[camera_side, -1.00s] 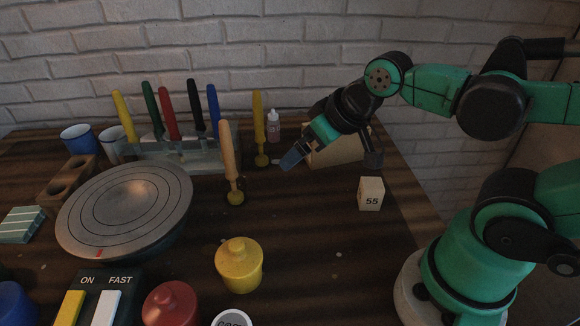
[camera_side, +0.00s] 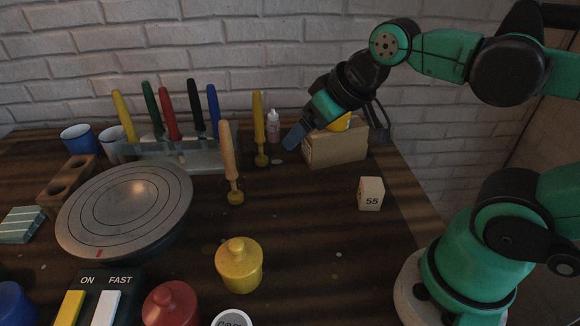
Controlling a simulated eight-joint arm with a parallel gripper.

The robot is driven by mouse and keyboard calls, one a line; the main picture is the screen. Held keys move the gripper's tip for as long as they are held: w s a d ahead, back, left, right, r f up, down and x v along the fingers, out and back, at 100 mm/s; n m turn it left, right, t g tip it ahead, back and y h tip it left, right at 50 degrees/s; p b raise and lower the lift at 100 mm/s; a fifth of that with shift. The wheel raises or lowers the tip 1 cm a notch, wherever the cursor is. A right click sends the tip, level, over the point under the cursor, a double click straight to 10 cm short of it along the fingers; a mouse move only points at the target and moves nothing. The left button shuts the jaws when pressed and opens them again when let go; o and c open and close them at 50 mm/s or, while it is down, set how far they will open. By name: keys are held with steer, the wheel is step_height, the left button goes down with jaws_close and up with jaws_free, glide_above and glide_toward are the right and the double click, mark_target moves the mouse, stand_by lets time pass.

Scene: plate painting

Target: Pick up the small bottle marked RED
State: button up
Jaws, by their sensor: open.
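A small bottle (camera_side: 273,126) with a white dropper cap and a pinkish body stands upright at the back of the table, near the wall. Its marking is too small to read. My gripper (camera_side: 293,138) is just right of the bottle, its bluish fingers pointing down and left. The gripper is open and empty. From this side I cannot tell how far apart in depth the fingers and the bottle are.
A yellow-handled tool (camera_side: 259,130) stands just left of the bottle. A cardboard box (camera_side: 337,149) with something yellow in it is right of the fingers. A block marked 55 (camera_side: 371,194), a yellow jar (camera_side: 239,265) and a turntable (camera_side: 126,207) stand nearer.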

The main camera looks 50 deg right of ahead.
step_height(320, 180, up, 2)
steer(key=m+t+h, duration=0.5)
steer(key=m+h, duration=0.1)
glide_above(275, 124)
steer(key=shift+h, duration=0.3)
steer(key=f, duration=0.8)
steer(key=shift+w+d+f, duration=0.15)
steer(key=shift+w, duration=0.1)
steer(key=shift+f, duration=2.7)
step_height(275, 124, down, 2)
steer(key=shift+f, duration=0.2)
steer(key=shift+x, duration=1.4)
steer(key=shift+r, duration=0.1)
jaws_close()
